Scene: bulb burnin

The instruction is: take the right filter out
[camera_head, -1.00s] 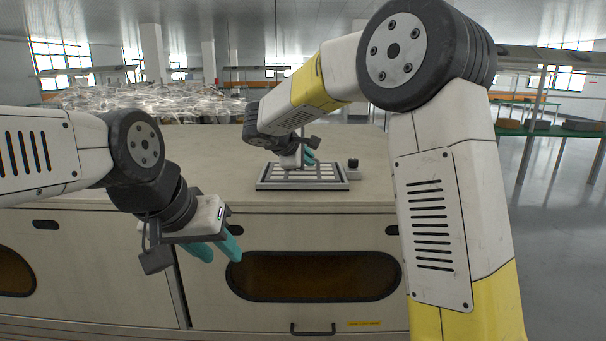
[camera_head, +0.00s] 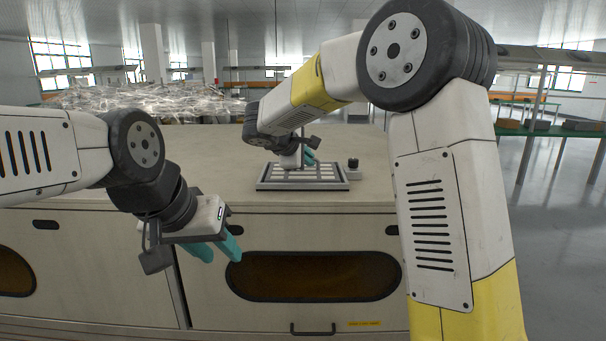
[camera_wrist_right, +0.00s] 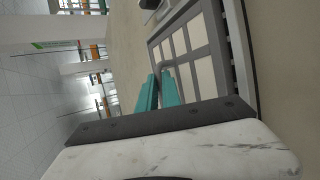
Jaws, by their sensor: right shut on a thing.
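A flat panel with a grey frame and pale cells, which I take to be the right filter (camera_head: 325,174), lies on the counter, under my right gripper (camera_head: 309,158). In the right wrist view the filter (camera_wrist_right: 205,55) shows its grid close up. My left gripper (camera_head: 217,250) hangs in front of the counter, teal fingers apart, empty.
A heap of clear wrapped items (camera_head: 150,102) lies behind the counter at left.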

